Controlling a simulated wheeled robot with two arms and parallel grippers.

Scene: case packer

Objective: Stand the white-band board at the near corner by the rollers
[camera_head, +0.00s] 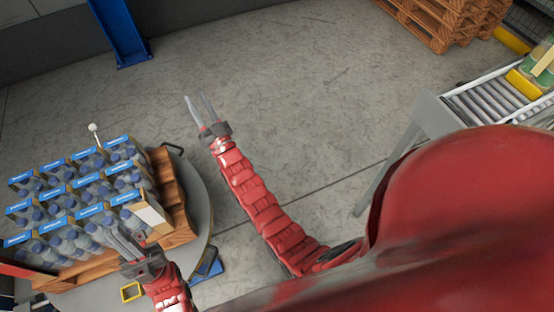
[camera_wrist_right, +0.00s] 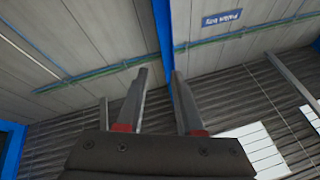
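A tan piece with a white face (camera_head: 152,214) shows at the near right corner of the bottle load, beside my left gripper. It may be the white-band board; I cannot tell for sure. My left gripper (camera_head: 122,240) is at the near side of the load, its fingers pointing at the bottles. Whether it is open or holds something is unclear. My right gripper (camera_head: 201,105) is raised over bare floor right of the load, open and empty. In the right wrist view its two fingers (camera_wrist_right: 159,100) stand apart with nothing between them.
Blue-labelled bottle packs (camera_head: 75,190) stand on a wooden pallet (camera_head: 172,195) on a round grey turntable (camera_head: 203,200). The roller conveyor (camera_head: 490,100) is at the right, partly behind my red body. Stacked pallets (camera_head: 445,20) and a blue post (camera_head: 122,35) stand behind. The middle floor is clear.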

